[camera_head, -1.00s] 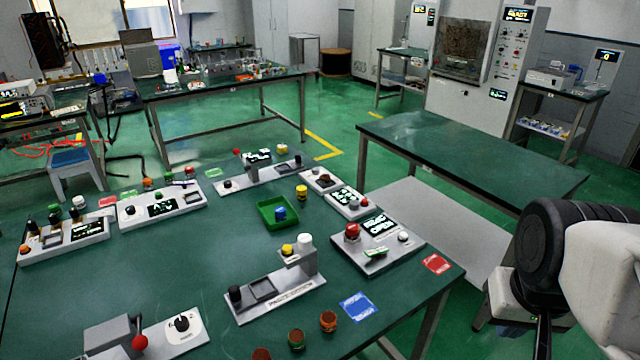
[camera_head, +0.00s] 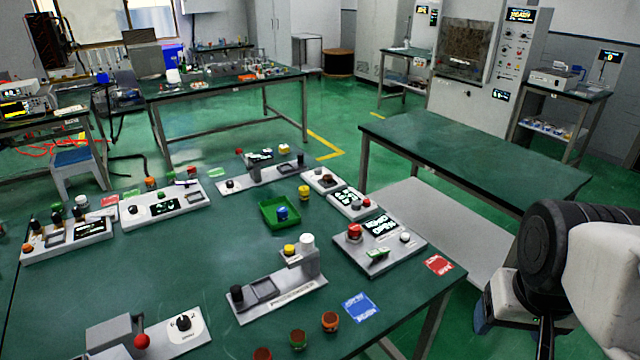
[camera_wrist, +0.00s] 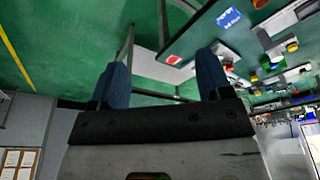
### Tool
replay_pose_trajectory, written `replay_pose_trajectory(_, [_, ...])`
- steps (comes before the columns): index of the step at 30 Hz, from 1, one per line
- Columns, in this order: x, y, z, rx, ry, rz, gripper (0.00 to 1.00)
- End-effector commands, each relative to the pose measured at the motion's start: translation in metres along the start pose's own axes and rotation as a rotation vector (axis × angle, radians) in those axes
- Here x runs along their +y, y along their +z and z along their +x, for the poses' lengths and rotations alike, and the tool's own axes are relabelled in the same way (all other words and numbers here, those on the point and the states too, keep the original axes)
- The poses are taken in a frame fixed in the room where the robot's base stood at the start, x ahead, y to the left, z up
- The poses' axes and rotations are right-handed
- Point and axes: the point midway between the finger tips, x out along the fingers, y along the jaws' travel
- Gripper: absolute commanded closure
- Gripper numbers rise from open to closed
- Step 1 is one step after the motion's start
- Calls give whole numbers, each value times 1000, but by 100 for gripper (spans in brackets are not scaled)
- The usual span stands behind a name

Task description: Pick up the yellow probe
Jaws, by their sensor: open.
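No thing is clearly a probe. Three yellow things stand out in the head view: a short yellow cylinder (camera_head: 304,192) upright on the bench right of the green tray, a yellow knob (camera_head: 290,250) on a grey stand, and a yellow piece (camera_head: 284,149) at the back. I cannot tell which is the yellow probe. My gripper (camera_wrist: 163,78) is open and empty, its two blue fingers wide apart in the wrist view. In the head view it is at the lower right, off the bench's right edge, partly cut off, with one blue finger showing.
The green tray (camera_head: 264,222) holds a blue cylinder (camera_head: 282,213). A panel with a red button (camera_head: 354,231), a blue card (camera_head: 360,307) and a red card (camera_head: 437,265) lie near the bench's right edge. Several brown-topped jars stand in front. Another green table (camera_head: 470,160) is behind.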

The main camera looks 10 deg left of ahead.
Motion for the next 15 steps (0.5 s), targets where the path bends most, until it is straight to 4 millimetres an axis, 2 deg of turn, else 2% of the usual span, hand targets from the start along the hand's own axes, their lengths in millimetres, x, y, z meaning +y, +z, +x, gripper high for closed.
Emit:
replay_pose_trajectory(8, [-1,-5,-1,-1,-1,-10,28])
replay_pose_trajectory(15, [-7,-34,-8,-10,-5,-74,28])
